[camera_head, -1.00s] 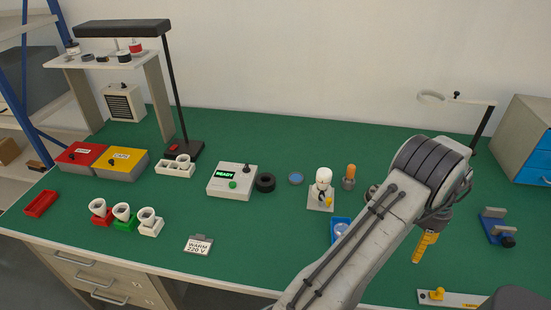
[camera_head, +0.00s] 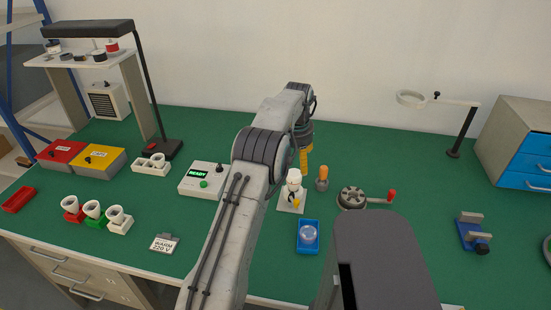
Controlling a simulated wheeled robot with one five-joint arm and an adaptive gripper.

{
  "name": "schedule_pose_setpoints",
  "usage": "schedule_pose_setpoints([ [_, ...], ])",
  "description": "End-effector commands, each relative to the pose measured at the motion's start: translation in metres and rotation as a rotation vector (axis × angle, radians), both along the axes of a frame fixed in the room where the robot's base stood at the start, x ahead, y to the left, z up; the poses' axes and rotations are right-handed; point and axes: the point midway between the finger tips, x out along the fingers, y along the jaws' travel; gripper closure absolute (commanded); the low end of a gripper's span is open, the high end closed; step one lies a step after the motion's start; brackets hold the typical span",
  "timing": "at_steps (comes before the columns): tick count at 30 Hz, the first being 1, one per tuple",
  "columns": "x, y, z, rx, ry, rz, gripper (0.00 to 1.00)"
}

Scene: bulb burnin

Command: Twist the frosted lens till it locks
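A pale, translucent round piece (camera_head: 309,233), which looks like the frosted lens, lies in a small blue tray (camera_head: 301,250) on the green bench. Behind it stands a white fixture (camera_head: 293,188) with a rounded white top and a small yellow part on a square base. I cannot tell whether that top is also a lens. My gripper (camera_head: 304,172) shows yellow fingers pointing down, close beside the fixture's top in the picture. Whether they touch anything, or are open or shut, is not clear. My arm crosses the middle of the view.
An orange-handled tool (camera_head: 322,180) stands right of the fixture. A round grey device (camera_head: 352,197) with a red-knobbed crank is farther right. The control box (camera_head: 203,180) reads READY. Several white sockets (camera_head: 93,209) stand at left. A ring lamp (camera_head: 411,98) is at back right.

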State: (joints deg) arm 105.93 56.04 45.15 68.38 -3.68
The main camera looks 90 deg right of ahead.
Motion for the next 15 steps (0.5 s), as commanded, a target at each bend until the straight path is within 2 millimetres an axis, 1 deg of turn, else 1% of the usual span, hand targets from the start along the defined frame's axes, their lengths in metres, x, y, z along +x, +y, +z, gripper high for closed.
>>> schedule_pose_setpoints([
  [2,0.000,0.001,0.003,0.006,0.000,0.006,0.21],
  [8,0.003,0.012,0.000,0.054,-0.012,0.023,0.21],
  [11,0.004,0.013,-0.006,0.064,-0.013,0.032,0.21],
  [15,0.004,0.012,-0.020,0.066,-0.014,0.035,0.21],
])
